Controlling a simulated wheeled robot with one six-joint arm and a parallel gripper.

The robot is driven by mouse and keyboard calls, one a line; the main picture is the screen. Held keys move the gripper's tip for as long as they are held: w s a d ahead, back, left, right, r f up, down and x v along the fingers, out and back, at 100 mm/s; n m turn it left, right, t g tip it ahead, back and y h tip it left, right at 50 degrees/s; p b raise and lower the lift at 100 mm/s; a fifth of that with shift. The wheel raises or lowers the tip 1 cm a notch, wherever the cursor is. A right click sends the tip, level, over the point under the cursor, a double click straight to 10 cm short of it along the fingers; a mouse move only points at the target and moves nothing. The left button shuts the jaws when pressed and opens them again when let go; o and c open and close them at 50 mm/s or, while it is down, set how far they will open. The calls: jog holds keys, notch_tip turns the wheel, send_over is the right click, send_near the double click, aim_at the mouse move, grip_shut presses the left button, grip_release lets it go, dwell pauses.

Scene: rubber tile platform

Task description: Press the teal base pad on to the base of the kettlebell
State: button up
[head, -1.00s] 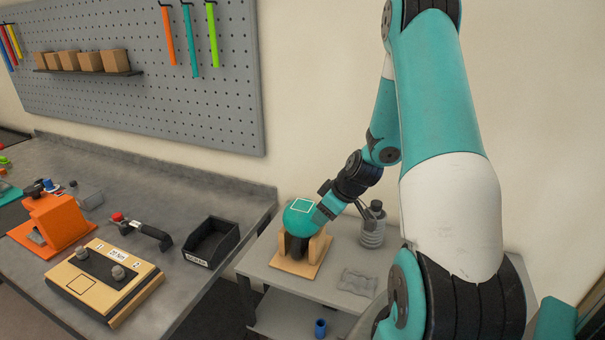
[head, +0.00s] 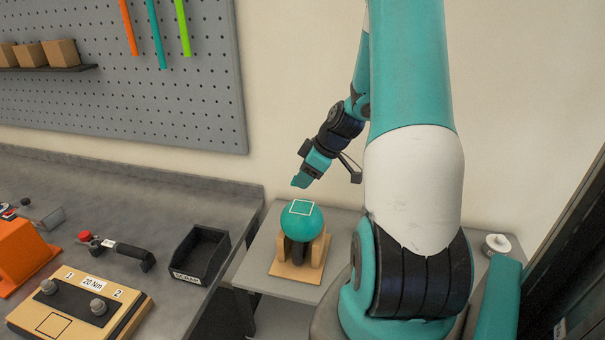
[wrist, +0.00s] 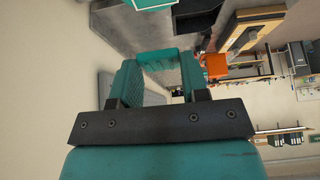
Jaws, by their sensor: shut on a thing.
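The teal kettlebell (head: 303,224) rests upside down in a wooden cradle (head: 296,271), its base facing up with a white square outline on it. Its dark handle points down between the cradle blocks. My gripper (head: 302,180) is above the kettlebell, apart from it. In the wrist view my gripper (wrist: 155,80) is shut on a teal piece, the base pad (wrist: 158,57), held across the fingertips. A corner of the kettlebell's outlined base (wrist: 150,4) shows at the top edge of the wrist view. The pad's underside is hidden.
The cradle stands on a small grey side table (head: 258,262). To the left, a workbench (head: 150,197) carries a black bin (head: 200,252), a tan torque box (head: 78,310) and an orange fixture (head: 20,257). A pegboard wall (head: 150,100) is behind.

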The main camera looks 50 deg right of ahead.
jog(key=shift+s, duration=0.1)
jog(key=b, duration=0.5)
send_over(302, 208)
jog(key=s, duration=0.1)
jog(key=shift+s+d+f, duration=0.1)
jog(key=shift+d+f, duration=0.1)
jog(key=shift+f, duration=0.95)
jog(key=shift+d+f, duration=0.2)
jog(key=shift+f, duration=0.9)
jog(key=shift+f+b, duration=1.05)
jog(key=shift+f, duration=0.1)
jog(key=shift+f+b, duration=0.1)
jog(key=shift+b, duration=0.2)
jog(key=shift+f+b, duration=0.4)
jog(key=shift+f, duration=0.05)
dwell(0.4)
jog(key=o, duration=0.9)
jog(key=shift+s, duration=0.1)
